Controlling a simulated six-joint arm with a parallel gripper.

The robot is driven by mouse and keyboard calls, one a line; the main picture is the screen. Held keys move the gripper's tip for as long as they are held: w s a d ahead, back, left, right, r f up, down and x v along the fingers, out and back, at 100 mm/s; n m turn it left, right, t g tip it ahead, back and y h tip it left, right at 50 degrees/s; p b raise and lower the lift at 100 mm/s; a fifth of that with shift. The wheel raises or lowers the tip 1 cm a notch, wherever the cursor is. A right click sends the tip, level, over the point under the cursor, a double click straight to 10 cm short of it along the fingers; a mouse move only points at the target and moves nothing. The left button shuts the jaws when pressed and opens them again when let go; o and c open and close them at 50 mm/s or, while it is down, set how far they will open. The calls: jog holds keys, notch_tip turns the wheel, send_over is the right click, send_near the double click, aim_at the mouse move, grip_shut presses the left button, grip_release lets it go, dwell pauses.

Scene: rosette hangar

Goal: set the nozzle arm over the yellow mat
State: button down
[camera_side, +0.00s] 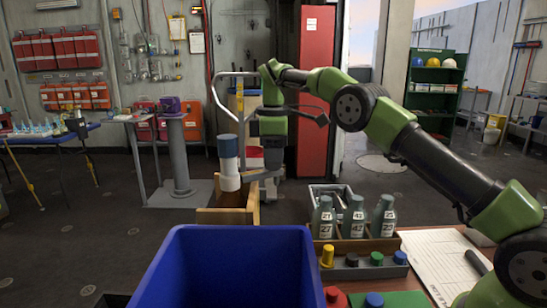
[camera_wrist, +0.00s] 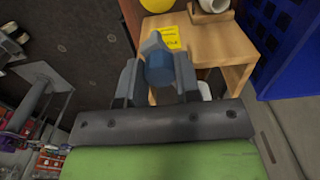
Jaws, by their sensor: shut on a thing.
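In the wrist view, my gripper (camera_wrist: 160,85) is shut on a blue-grey faceted piece (camera_wrist: 168,65), which seems to be part of the nozzle arm. Beyond the fingers, a yellow square with print (camera_wrist: 167,40) lies on a wooden stand (camera_wrist: 225,48). A yellow round patch (camera_wrist: 160,4) is cut off at the top edge; I cannot tell which yellow is the mat. In the side view, my gripper (camera_side: 270,186) is beside a white, blue-topped cylinder (camera_side: 229,162), above the wooden stand (camera_side: 250,212).
A blue crate (camera_side: 232,232) fills the front. Right of it stand several bottles (camera_side: 357,216) in a rack, a row of coloured caps (camera_side: 363,263) and a clipboard sheet (camera_side: 440,250). A grey pedestal (camera_side: 178,155) stands to the left on open floor.

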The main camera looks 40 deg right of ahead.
jog(key=c, duration=0.8)
grip_release()
jog(key=shift+s, duration=0.1)
